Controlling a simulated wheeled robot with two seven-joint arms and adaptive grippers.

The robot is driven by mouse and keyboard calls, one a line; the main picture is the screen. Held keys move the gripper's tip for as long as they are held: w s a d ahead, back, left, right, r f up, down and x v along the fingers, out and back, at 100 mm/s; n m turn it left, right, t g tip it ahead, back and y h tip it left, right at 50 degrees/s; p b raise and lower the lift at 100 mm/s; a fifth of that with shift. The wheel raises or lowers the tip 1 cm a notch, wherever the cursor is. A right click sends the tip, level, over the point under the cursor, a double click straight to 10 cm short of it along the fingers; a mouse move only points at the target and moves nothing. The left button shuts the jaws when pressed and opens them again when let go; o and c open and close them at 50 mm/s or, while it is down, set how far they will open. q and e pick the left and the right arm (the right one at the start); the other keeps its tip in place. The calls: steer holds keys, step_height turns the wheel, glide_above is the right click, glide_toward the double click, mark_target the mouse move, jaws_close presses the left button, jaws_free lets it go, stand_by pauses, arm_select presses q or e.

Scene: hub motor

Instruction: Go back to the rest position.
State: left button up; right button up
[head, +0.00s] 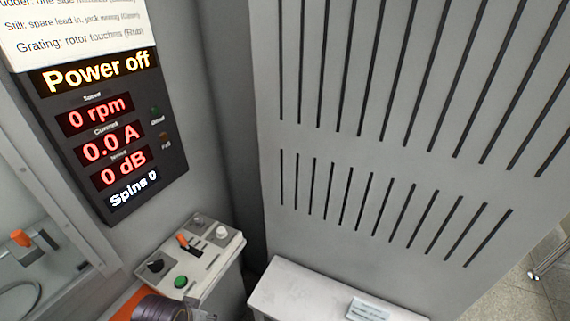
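Neither of my grippers shows in the head view, so where they are and whether they hold anything is hidden. A dark display panel (152,130) on the left reads "Power off", 0 rpm, 0.0 A, 0 dB and "Spins 0". Below it is a light control box (213,258) with an orange lever (184,241), a green button (181,282), a black knob (154,266) and a white knob (222,231). A dark ribbed round part (160,308) is cut off by the bottom edge, on or by an orange surface.
A tall grey slotted panel (350,147) fills the middle and right. A white-topped block (300,290) with a small label plate (368,310) stands at its foot. An orange-handled fitting (21,238) is at far left. Tiled floor (515,295) shows at lower right.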

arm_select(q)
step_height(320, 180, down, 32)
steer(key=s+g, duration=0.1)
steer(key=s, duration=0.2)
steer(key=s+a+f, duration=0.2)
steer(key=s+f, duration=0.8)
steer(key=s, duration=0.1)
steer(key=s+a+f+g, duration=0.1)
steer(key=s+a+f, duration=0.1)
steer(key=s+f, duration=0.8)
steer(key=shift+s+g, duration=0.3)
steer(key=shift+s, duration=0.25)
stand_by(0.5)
